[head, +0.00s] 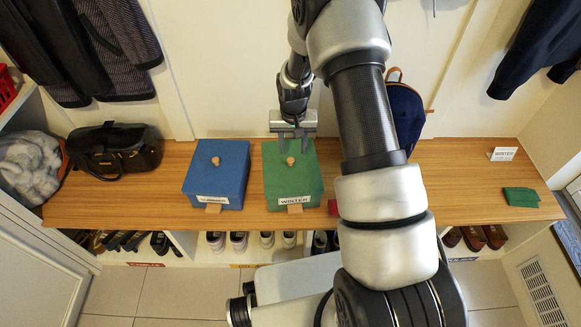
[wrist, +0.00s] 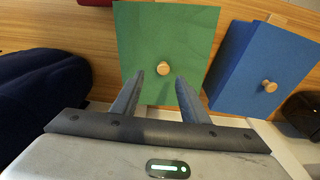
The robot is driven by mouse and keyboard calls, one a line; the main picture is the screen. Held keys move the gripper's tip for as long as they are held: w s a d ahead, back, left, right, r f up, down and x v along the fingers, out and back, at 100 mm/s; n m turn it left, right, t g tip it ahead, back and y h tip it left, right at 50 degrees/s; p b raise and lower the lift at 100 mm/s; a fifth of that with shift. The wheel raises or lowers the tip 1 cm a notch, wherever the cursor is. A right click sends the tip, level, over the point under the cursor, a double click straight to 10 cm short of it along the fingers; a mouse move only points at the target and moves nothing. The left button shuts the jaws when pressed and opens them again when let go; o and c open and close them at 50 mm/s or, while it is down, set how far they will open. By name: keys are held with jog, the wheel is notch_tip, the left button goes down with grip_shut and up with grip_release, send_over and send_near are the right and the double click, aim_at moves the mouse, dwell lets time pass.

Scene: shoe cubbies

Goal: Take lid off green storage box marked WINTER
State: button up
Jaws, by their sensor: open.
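The green storage box (head: 292,191) stands on the wooden bench with a label reading WINTER on its front. Its flat green lid (wrist: 165,35) is on, with a round wooden knob (head: 291,161) in the middle. The knob also shows in the wrist view (wrist: 163,69). My gripper (head: 291,146) is open above the rear part of the lid. In the wrist view the two fingertips (wrist: 159,74) point at the lid, one to each side of the knob. I cannot tell whether the fingers touch the lid; nothing is held.
A blue box (head: 216,175) with a similar knob stands just left of the green one. A black bag (head: 114,151) is further left, and a dark blue backpack (head: 404,112) is behind my arm.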

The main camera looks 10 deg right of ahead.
aim_at(291, 159)
jog(key=shift+w+a+f+b, duration=0.15)
jog(key=shift+f+b, duration=0.15)
jog(key=shift+f, duration=0.75)
jog(key=shift+w+f+b, duration=0.1)
jog(key=shift+f+b, duration=0.15)
jog(key=shift+f, duration=0.8)
jog(key=shift+w+a+f+b, duration=0.15)
jog(key=shift+f+b, duration=0.15)
jog(key=shift+f, duration=0.75)
grip_shut()
